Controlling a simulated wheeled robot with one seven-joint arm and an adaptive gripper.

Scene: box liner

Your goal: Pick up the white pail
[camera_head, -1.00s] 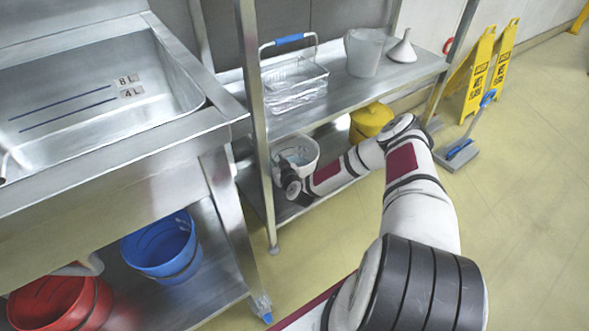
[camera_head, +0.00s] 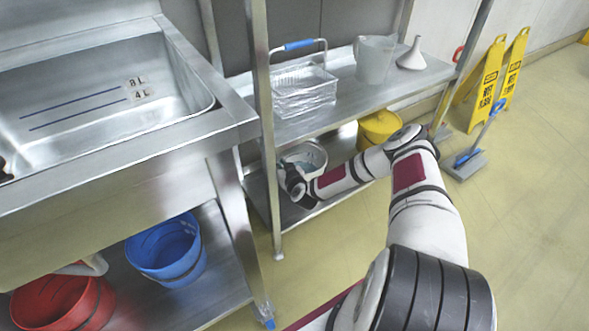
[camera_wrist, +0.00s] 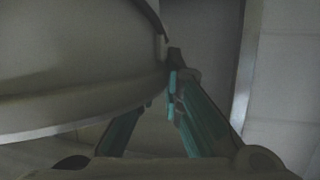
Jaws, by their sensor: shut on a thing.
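The white pail (camera_head: 312,153) stands on the lower shelf of the metal rack, seen from above and partly hidden by the end of my arm. In the wrist view the pail (camera_wrist: 75,65) fills the upper left as a large pale curved wall with a rim band. My gripper (camera_wrist: 160,92) has its teal-padded fingers at the pail's right edge, shut on it. In the head view the gripper's fingers cannot be made out behind my wrist. Whether the pail is clear of the shelf cannot be told.
A yellow pail (camera_head: 380,127) stands on the same shelf, close to my arm. The upper shelf above holds a wire basket (camera_head: 303,88), a clear jug (camera_head: 374,60) and a funnel (camera_head: 411,56). A rack post (camera_head: 264,130) rises left of the white pail.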

